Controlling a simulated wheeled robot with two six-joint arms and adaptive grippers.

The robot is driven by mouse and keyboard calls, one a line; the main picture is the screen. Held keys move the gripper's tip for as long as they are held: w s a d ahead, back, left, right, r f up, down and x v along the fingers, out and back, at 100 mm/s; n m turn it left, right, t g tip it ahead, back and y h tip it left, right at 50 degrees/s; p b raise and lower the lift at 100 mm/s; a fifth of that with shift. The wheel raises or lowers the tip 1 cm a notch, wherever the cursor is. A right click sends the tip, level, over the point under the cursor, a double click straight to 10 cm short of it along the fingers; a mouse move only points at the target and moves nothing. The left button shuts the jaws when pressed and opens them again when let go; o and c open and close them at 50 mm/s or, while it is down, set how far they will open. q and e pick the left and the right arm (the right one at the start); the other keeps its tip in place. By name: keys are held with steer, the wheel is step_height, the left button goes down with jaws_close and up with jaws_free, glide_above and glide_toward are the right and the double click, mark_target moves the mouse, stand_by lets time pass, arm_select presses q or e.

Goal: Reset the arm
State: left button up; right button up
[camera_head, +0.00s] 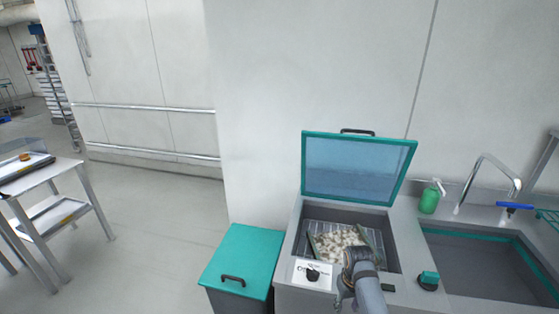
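My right arm comes in from the bottom, in front of an open bin set in a grey counter. My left gripper is not in view.
The bin (296,240) has its blue-windowed lid (352,167) raised and holds a basket of pale pieces (335,240). A teal-lidded box (243,258) stands left. A green bottle (429,198), faucet (497,172) and sink (480,268) are right. A table (55,178) stands far left; floor between is clear.

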steer(key=s+d+f+b, duration=0.1)
steer(key=s+f, duration=0.5)
steer(key=f, duration=0.4)
steer(key=s+d+f+b, duration=0.1)
steer(key=s+f, duration=0.5)
steer(key=f, duration=0.3)
steer(key=s+d+f, duration=0.2)
steer(key=s+f, duration=0.3)
steer(key=f, duration=0.5)
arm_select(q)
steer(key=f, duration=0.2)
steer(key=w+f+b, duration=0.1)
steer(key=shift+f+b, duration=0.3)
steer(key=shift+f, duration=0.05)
arm_select(e)
steer(key=s+d+f, duration=0.1)
steer(key=s+f, duration=0.2)
steer(key=s, duration=0.5)
steer(key=s+d+f+m, duration=0.1)
steer(key=s+f, duration=0.3)
steer(key=s, duration=0.4)
steer(key=s+d+f+t, duration=0.1)
steer(key=s+f, duration=0.3)
steer(key=s, duration=0.4)
steer(key=shift+s+d+h, duration=0.3)
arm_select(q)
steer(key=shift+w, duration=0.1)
